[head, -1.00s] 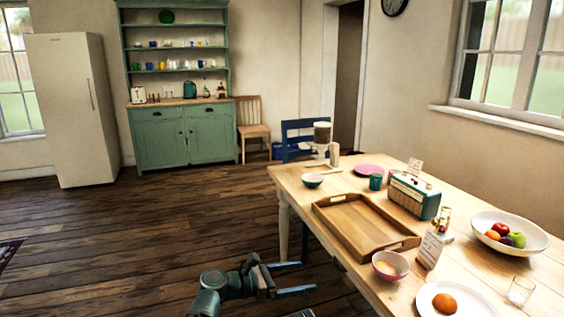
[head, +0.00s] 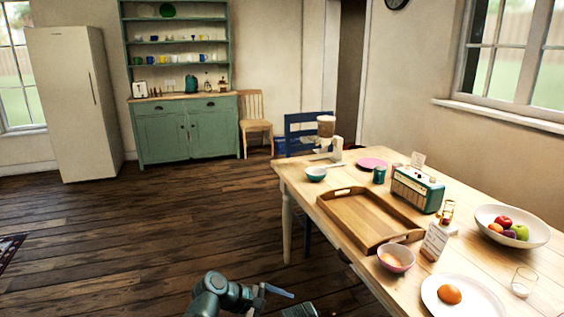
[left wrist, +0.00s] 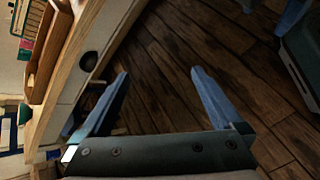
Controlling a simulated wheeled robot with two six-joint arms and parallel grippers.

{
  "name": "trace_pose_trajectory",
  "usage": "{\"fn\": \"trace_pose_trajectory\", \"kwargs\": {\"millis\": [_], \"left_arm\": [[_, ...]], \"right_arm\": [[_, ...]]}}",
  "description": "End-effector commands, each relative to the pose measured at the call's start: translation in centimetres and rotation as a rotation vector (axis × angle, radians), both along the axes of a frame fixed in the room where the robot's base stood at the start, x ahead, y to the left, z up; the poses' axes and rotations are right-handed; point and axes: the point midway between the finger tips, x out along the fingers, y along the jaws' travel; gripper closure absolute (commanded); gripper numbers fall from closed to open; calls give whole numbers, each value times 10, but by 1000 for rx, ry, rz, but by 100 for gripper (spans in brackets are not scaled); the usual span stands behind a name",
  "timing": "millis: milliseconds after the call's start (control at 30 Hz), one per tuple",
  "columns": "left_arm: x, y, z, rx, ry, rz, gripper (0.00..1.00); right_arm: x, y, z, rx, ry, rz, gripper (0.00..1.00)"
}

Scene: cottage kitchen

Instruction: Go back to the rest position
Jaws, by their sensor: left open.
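My left gripper (head: 277,296) is low in the head view, in front of the table's near left side and over the floor. In the left wrist view its two blue fingers (left wrist: 160,75) stand well apart with nothing between them. It touches nothing that I can see. Blue finger-like parts and a grey-green block show at the top right of the left wrist view; they look like part of my right gripper (left wrist: 270,10), cut off by the edge.
The wooden table (head: 300,178) fills the right, with a tray (head: 349,219), a radio (head: 418,190), a fruit bowl (head: 487,229), a pink bowl (head: 396,258) and a white plate (head: 440,309). Wooden floor (head: 130,240) is clear on the left. A green dresser (head: 160,137) and fridge (head: 70,110) stand behind.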

Motion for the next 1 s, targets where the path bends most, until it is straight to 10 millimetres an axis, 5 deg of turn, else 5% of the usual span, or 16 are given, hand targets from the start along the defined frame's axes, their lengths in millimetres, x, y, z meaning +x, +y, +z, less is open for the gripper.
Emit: {"fn": "trace_pose_trajectory", "kwargs": {"millis": [233,567,1000], "left_arm": [[-42,74,-60,525,-235,-438,0],[-81,168,-83,949,-291,-993,0],[-102,118,23,958,-301,-1174,0]], "right_arm": [[0,0,0,0,0,0,43],[0,0,0,0,0,0,43],[0,0,106,0,0,0,43]]}}
